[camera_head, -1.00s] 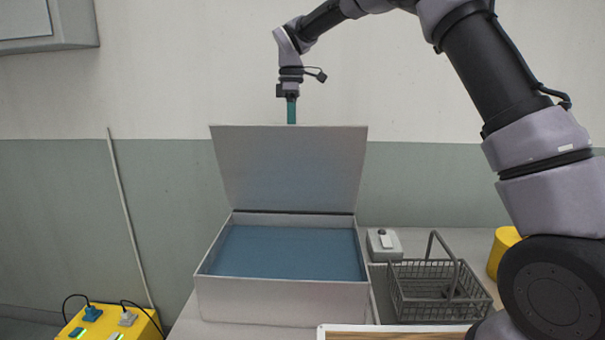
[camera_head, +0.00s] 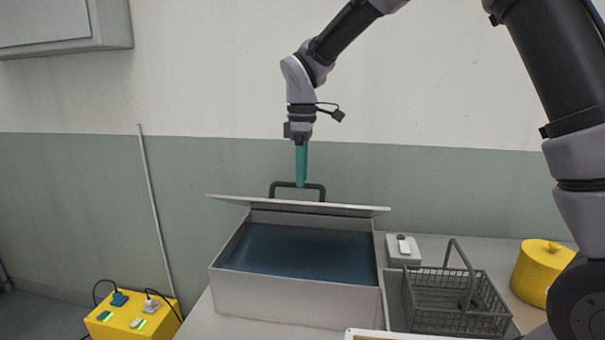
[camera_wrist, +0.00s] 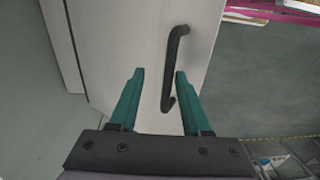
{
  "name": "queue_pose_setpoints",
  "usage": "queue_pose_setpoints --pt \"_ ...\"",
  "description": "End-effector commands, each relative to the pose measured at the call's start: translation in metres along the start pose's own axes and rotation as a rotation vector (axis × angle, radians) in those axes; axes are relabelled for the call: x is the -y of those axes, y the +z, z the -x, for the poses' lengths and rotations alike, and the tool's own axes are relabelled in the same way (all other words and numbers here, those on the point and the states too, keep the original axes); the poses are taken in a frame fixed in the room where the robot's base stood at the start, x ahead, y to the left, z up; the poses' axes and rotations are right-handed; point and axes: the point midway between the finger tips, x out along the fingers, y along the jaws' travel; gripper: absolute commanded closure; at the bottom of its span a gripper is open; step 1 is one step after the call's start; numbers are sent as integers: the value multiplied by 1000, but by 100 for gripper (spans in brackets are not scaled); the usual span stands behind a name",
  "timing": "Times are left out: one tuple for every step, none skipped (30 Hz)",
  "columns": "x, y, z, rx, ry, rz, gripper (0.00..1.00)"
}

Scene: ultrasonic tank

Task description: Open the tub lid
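The tub (camera_head: 300,297) is a pale box with a dark blue interior, standing on the counter. Its lid (camera_head: 235,200) is raised at the back and leans forward over the tub, seen almost edge-on, with the interior still showing below. A dark bar handle (camera_head: 313,186) is on the lid's outer face; it also shows in the wrist view (camera_wrist: 169,75). My gripper (camera_head: 301,186) points down at the handle. In the wrist view my gripper (camera_wrist: 158,75) is open, its teal fingers apart, with the handle's lower end between them, nearer the right finger. I cannot tell whether they touch.
A wire basket (camera_head: 455,322) and a small grey device (camera_head: 403,250) stand right of the tub. A yellow round container (camera_head: 541,268) is farther right. A yellow power box (camera_head: 130,322) with plugs is at lower left. A wall cabinet (camera_head: 60,25) hangs at upper left.

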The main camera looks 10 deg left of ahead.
Motion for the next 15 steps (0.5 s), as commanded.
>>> queue_pose_setpoints --pt "1 0 -1 0 1 0 53" --pt "1 0 -2 0 1 0 53" --pt "1 0 -2 -1 1 0 53" --pt "1 0 -2 -1 1 0 53" --pt "1 0 -2 -1 1 -1 53" --pt "1 0 -2 -1 1 -1 53" --pt "1 0 -2 -1 1 -1 53" --pt "1 0 -2 -1 1 -1 53" --pt "1 0 -2 -1 1 -1 53" --pt "2 0 -2 -1 1 -1 53" --pt "1 0 -2 -1 1 -1 53" --pt "1 0 -1 -1 1 -1 53" --pt "1 0 0 -1 2 -1 53" --pt "0 0 1 -1 2 -1 53" --pt "0 0 4 -1 2 -1 53"
